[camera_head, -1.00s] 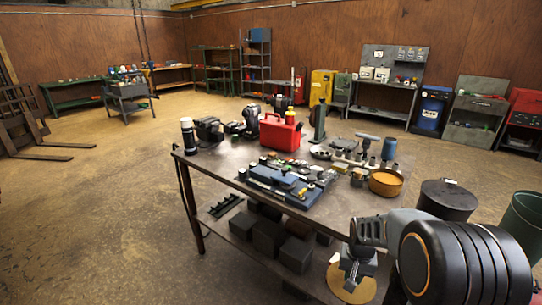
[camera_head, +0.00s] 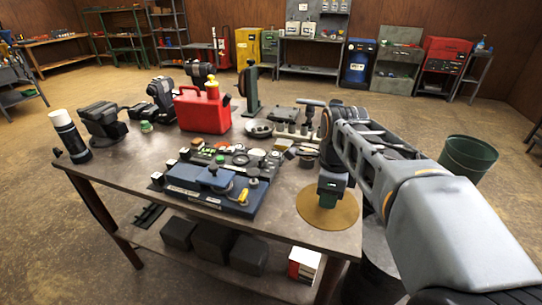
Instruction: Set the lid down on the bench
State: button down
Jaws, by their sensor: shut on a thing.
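The lid (camera_head: 335,224) is a flat tan disc, level, at the right front corner of the bench (camera_head: 270,238). My gripper (camera_head: 328,198) points down at the lid's middle and is shut on it. The fingertips and the grip itself are small and partly hidden by the gripper body. The lid overlaps the bench top in the picture; I cannot tell whether it touches the surface or hovers just above it.
A red fuel can (camera_head: 203,110) and a black-and-white flashlight (camera_head: 70,135) stand farther back. A green bin (camera_head: 468,157) stands on the floor at right. Bare bench top shows between case and lid.

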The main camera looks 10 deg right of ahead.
jog(key=w+d+f, duration=0.1)
jog(key=w+f, duration=0.2)
jog(key=w, duration=0.1)
jog(key=w+d+f+p, duration=0.1)
jog(key=w+d+f, duration=0.1)
jog(key=w+f, duration=0.1)
jog(key=w+d+f, duration=0.2)
jog(key=w+f, duration=0.1)
jog(key=w, duration=0.2)
jog(key=shift+d+p, duration=0.15)
jog(key=shift+p, duration=0.25)
jog(key=shift+w+d+f, duration=0.15)
jog(key=shift+w+f, duration=0.2)
jog(key=shift+f, duration=1.6)
jog(key=shift+f, duration=0.1)
jog(key=shift+f, duration=0.15)
jog(key=c, duration=0.9)
grip_release()
jog(key=shift+c, duration=0.2)
